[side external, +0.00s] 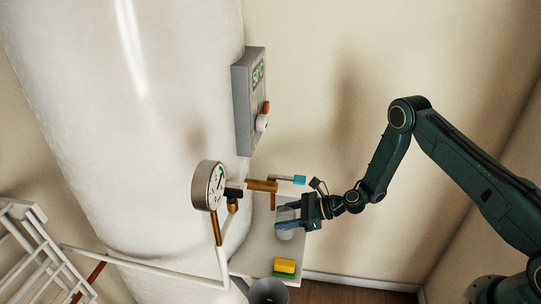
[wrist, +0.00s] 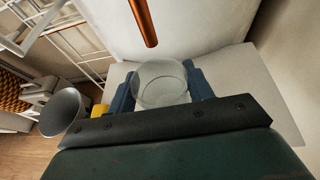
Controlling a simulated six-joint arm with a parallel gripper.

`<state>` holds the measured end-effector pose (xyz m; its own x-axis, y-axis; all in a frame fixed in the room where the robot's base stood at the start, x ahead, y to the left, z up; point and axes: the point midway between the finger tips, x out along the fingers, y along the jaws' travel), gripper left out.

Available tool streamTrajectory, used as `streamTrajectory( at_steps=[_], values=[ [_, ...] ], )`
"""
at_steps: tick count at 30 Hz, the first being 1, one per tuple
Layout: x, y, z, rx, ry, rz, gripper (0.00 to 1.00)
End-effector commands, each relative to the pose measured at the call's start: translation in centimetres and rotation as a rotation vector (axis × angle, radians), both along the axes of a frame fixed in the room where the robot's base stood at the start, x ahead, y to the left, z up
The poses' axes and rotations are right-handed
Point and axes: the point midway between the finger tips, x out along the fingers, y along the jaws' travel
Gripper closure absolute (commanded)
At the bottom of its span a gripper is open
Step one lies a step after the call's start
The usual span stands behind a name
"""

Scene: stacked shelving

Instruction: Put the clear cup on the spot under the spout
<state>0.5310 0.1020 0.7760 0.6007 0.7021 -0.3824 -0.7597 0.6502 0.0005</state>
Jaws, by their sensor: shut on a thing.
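The clear cup (wrist: 161,84) stands between the two blue fingers of my gripper (wrist: 161,92) in the wrist view. The gripper is shut on it. In the side view my gripper (side external: 288,216) is at the small shelf, and the cup (side external: 286,234) shows faintly below the fingers, partly hidden. The copper spout (wrist: 143,22) hangs down just beyond the cup in the wrist view. In the side view the brass tap (side external: 262,186) with a blue handle (side external: 299,180) is above and left of the gripper. I cannot make out a marked spot under the spout.
The grey shelf (side external: 248,262) juts from the white tank (side external: 120,120). A yellow and green sponge (side external: 285,267) lies on its front part. A grey bucket (side external: 268,292) is below it. A pressure gauge (side external: 208,186) and pipes are left of the tap. A control box (side external: 248,100) is above.

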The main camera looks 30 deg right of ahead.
Motion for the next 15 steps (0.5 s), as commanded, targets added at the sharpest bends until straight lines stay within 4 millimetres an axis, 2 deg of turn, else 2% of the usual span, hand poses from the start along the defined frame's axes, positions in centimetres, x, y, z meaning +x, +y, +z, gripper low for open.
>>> streamTrajectory(
  at_steps=[10, 15],
  values=[
    [2.5, 3.2, 0.1, -0.001, -0.004, 0.005, 0.74],
    [2.4, 3.0, -1.3, 0.000, 0.000, 0.001, 0.74]
  ],
)
